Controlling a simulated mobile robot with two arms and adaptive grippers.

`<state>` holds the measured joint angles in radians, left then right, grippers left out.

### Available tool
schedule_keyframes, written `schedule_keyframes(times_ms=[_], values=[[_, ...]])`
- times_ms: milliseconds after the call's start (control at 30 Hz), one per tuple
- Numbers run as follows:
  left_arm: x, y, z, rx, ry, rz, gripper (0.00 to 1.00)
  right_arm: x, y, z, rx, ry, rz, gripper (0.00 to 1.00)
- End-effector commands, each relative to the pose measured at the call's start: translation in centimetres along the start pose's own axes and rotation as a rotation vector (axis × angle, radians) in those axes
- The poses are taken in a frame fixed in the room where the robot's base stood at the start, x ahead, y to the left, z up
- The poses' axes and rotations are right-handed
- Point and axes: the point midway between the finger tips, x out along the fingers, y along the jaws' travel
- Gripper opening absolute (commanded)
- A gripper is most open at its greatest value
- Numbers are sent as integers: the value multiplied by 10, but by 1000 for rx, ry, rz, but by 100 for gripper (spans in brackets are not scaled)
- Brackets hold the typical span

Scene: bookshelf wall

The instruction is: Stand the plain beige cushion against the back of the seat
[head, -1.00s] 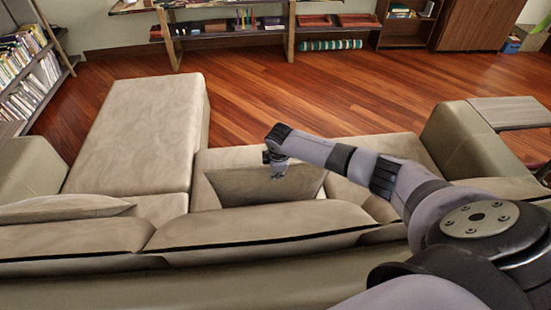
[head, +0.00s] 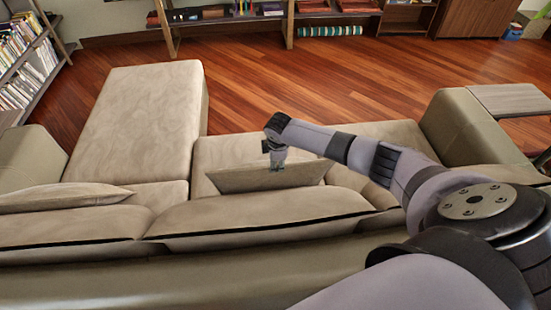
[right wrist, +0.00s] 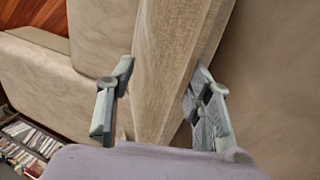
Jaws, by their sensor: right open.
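The plain beige cushion (head: 238,180) is on the sofa seat, in front of the back cushion (head: 260,215). It looks close to upright, with its top edge showing above the back; its lower part is hidden in the head view. My right gripper (head: 277,165) is at the cushion's top edge. In the right wrist view, the open fingers (right wrist: 160,100) straddle the edge of the cushion (right wrist: 175,65), one on each side, with a gap at least on the left. My left gripper is not in view.
Another beige cushion (head: 60,196) lies at the left of the sofa, by the long chaise seat (head: 140,115). The right armrest (head: 465,125) and a side table (head: 510,98) stand at the right. Bookshelves (head: 22,65) are at far left. The wooden floor beyond is clear.

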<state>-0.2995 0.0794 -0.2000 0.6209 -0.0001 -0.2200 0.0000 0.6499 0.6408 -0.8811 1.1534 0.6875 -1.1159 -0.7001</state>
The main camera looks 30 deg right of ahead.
Motion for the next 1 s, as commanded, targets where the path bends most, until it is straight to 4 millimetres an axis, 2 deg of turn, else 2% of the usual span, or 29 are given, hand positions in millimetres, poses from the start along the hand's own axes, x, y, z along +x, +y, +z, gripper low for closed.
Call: schedule_keyframes(times_ms=[133, 267, 700, 833, 1000], values=[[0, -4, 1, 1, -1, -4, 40, -1, -1, 1, 0, -2, -1, 46], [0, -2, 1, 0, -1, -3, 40, -12, 0, 1, 0, -1, 0, 46], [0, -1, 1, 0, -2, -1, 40, -96, 1, 1, -1, 0, 2, 46], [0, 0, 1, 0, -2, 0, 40, -111, 0, 0, -1, 2, 0, 46], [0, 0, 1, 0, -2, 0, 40, -120, 0, 0, 0, 0, 0, 46]])
